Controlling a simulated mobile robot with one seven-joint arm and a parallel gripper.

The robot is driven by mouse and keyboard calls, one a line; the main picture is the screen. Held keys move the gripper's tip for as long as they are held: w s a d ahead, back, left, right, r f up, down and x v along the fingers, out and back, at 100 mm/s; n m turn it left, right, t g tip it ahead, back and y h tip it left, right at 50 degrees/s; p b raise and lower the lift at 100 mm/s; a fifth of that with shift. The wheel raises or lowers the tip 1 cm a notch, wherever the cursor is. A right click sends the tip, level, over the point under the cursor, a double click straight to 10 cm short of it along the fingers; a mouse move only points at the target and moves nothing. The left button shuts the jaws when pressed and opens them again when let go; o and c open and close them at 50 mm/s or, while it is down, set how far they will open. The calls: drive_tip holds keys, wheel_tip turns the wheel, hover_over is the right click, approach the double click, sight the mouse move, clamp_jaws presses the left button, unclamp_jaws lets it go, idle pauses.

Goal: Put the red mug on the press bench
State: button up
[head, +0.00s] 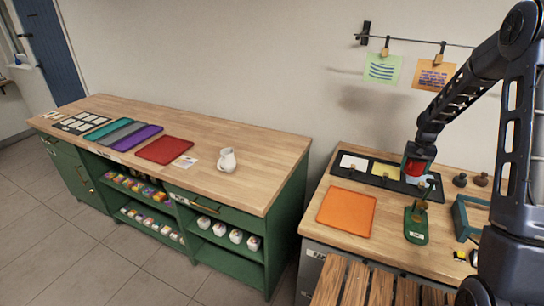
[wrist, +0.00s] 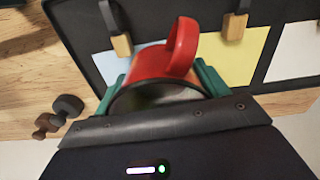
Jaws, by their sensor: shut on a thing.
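The red mug (head: 414,168) is in my gripper (head: 417,160), above the back part of the right-hand bench in the head view. In the wrist view the red mug (wrist: 182,48) shows its handle and rim, with the green fingers of my gripper (wrist: 167,80) shut on either side. The right bench (head: 335,239) has a pale wooden top and bears a small green press-like tool (head: 417,226); I take it as the press bench. I cannot tell how far the mug is above the surface.
A black tray (head: 341,172) with coloured cards lies under the mug. An orange mat (head: 346,213) lies at the front left. Dark knobs (head: 481,179) and a blue-grey holder (head: 468,219) stand at right. A green counter (head: 260,183) with a white jug (head: 227,160) stands left, across a gap.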

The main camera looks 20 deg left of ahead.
drive_tip(key=s+a+r+n, duration=0.3)
drive_tip(key=s+a+r, duration=0.25)
drive_tip(key=a, duration=1.15)
drive_tip(key=s+a+r+n, duration=0.4)
drive_tip(key=s+a, duration=0.3)
drive_tip(key=a, duration=1)
drive_tip(key=s+a+r+n, duration=0.3)
drive_tip(key=s+a+r, duration=0.25)
drive_tip(key=a, duration=1.15)
drive_tip(key=m, duration=0.6)
hover_over(272, 155)
drive_tip(key=shift+s+f, duration=0.2)
drive_tip(key=shift+f, duration=0.45)
drive_tip(key=shift+f, duration=0.1)
wheel_tip(272, 155, down, 20)
drive_tip(key=shift+r, duration=0.25)
drive_tip(key=shift+f, duration=0.3)
drive_tip(key=o, duration=1.1)
drive_tip(key=shift+c, duration=0.2)
drive_tip(key=shift+r, duration=0.1)
